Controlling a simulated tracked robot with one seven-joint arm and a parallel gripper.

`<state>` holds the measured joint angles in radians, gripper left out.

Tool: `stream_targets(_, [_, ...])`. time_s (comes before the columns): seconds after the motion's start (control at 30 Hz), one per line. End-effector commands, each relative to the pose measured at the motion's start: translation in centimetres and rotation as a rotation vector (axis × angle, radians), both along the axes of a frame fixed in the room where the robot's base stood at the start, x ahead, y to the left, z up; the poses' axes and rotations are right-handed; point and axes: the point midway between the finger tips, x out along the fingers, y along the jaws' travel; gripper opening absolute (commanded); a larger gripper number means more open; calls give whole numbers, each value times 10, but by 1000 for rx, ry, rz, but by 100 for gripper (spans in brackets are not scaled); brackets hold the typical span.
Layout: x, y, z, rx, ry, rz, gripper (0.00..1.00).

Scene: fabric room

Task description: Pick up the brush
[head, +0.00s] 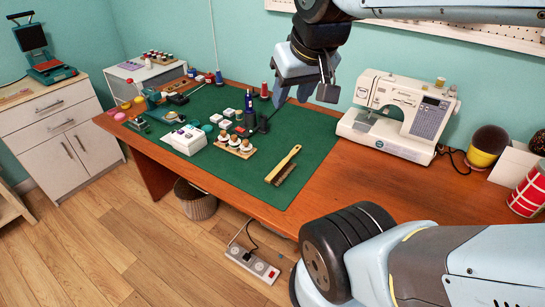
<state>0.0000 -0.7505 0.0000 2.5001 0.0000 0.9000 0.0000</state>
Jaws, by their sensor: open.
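The brush (283,165) has a light yellow wooden handle and dark bristles. In the head view it lies on the green cutting mat (230,185), near the mat's front right part. My gripper (304,96) is open and points down over the back right part of the mat. It is above and behind the brush in the picture, apart from it. Nothing shows between the fingers. The brush is fully in view.
A white sewing machine (400,108) stands right of the mat. A wooden rack with white-topped jars (235,146), a white box (184,139) and several spools and small items stand left of the brush. The mat's front edge is clear. A yellow-banded pot (485,152) stands far right.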

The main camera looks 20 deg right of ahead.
Motion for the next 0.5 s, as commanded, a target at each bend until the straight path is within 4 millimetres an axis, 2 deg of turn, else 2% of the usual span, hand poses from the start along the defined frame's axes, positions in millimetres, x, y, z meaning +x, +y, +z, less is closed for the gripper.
stream_targets(0.07, [0,0,0,0,0,0,43])
stream_targets(0.27, [8,-2,-2,6,15,-23,62])
stream_targets(0.37, [22,-1,-7,18,41,-70,71])
stream_targets(0.5, [52,-8,-19,43,91,-164,85])
